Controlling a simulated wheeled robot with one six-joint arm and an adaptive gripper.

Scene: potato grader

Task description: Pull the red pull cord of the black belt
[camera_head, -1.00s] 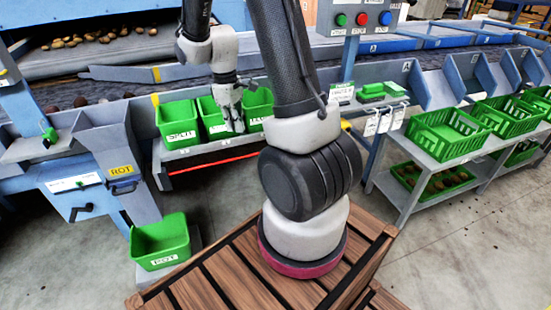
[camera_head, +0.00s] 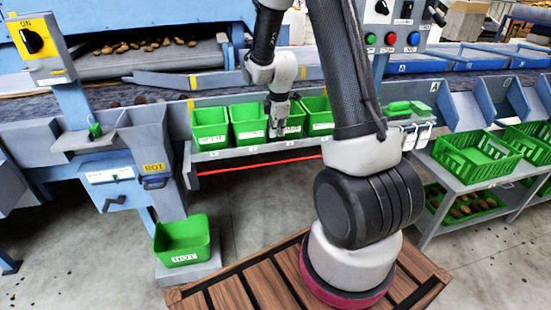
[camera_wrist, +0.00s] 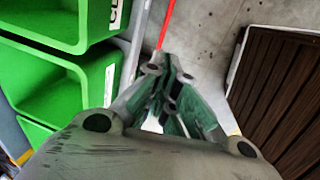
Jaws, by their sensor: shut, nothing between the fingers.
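The red pull cord (camera_head: 255,164) is a thin taut line running below the row of green bins on the front of the machine. In the wrist view, the red cord (camera_wrist: 167,24) runs down from the top edge toward my fingertips, and its lower part is hidden behind them. My gripper (camera_head: 279,130) points down in front of the green bins, above the cord in the head view. In the wrist view, my gripper (camera_wrist: 170,66) is shut and empty. I cannot tell whether the fingertips touch the cord. A dark belt (camera_head: 60,106) lies behind the bins.
Several green bins (camera_head: 210,127) stand on the ledge right behind my gripper. A green ROT bin (camera_head: 182,240) stands low at the left. A yellow switch panel (camera_head: 36,40) is upper left. A grey rack with green crates (camera_head: 476,155) is at the right.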

